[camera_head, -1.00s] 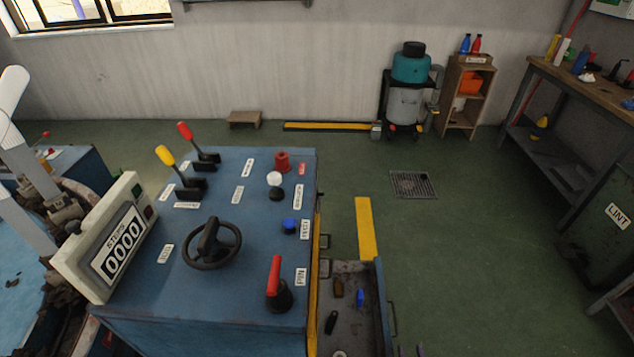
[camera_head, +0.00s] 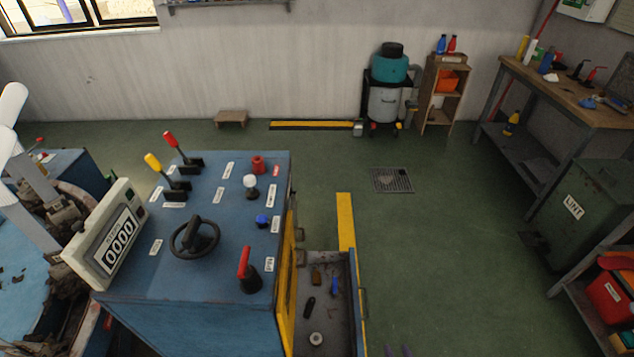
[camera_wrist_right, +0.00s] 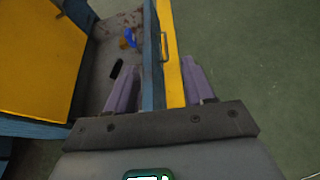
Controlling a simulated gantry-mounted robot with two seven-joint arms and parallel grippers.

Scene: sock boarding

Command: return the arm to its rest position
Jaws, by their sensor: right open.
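My right gripper (camera_head: 398,351) shows only as purple fingertips at the bottom edge of the head view. In the right wrist view my right gripper (camera_wrist_right: 160,88) has its two purple fingers apart, with nothing held between them. The rim of the open drawer (camera_wrist_right: 150,60) and a yellow strip (camera_wrist_right: 172,60) show between and beyond the fingers; I cannot tell any contact. My left gripper is not in view.
A blue control console (camera_head: 215,225) with levers, a handwheel and a counter (camera_head: 110,240) stands left. Its open drawer (camera_head: 352,300) holds small items. A green LINT bin (camera_head: 580,215) and workbench (camera_head: 570,90) stand right. Green floor (camera_head: 450,240) between is clear.

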